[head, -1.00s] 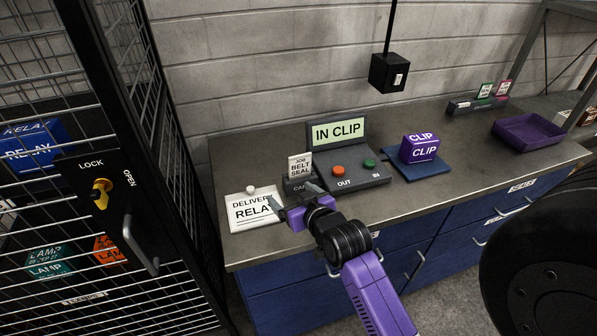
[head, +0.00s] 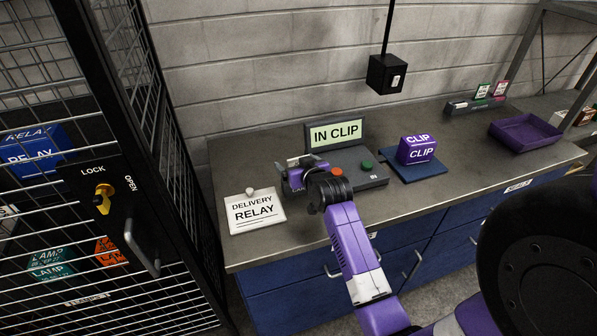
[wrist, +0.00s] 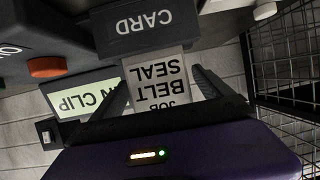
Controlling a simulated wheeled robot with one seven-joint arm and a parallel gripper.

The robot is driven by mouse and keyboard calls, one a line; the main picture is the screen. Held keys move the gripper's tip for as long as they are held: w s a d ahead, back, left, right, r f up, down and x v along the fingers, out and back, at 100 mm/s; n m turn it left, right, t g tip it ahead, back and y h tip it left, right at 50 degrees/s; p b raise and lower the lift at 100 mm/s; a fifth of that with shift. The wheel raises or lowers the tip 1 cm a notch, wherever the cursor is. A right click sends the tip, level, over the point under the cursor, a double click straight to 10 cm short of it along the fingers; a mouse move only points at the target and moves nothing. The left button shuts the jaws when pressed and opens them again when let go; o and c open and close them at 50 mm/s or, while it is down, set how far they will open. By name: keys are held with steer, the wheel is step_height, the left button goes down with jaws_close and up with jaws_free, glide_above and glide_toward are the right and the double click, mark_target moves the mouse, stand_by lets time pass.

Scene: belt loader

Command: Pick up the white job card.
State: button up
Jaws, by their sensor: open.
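The white job card (wrist: 157,82), printed JOB BELT SEAL, shows upside down in the wrist view. Its lower end sits in the dark holder marked CARD (wrist: 150,27). My gripper (wrist: 160,80) is open, with one dark finger on each side of the card. Whether the fingers touch the card cannot be told. In the head view my gripper (head: 301,164) is over the left end of the grey console (head: 368,183) and hides most of the card and its holder.
The console has a lit IN CLIP sign (head: 336,133), a red button (head: 336,173) and a green button (head: 367,164). A DELIVERY RELAY sheet (head: 253,210) lies to the left. A purple CLIP box (head: 416,150) stands on a blue mat (head: 420,174). A mesh cage (head: 110,60) borders the left.

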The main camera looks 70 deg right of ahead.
steer(key=shift+w+d+f, duration=0.15)
steer(key=shift+w+d, duration=0.05)
steer(key=shift+w, duration=0.05)
steer(key=shift+c, duration=0.2)
steer(key=c, duration=1.4)
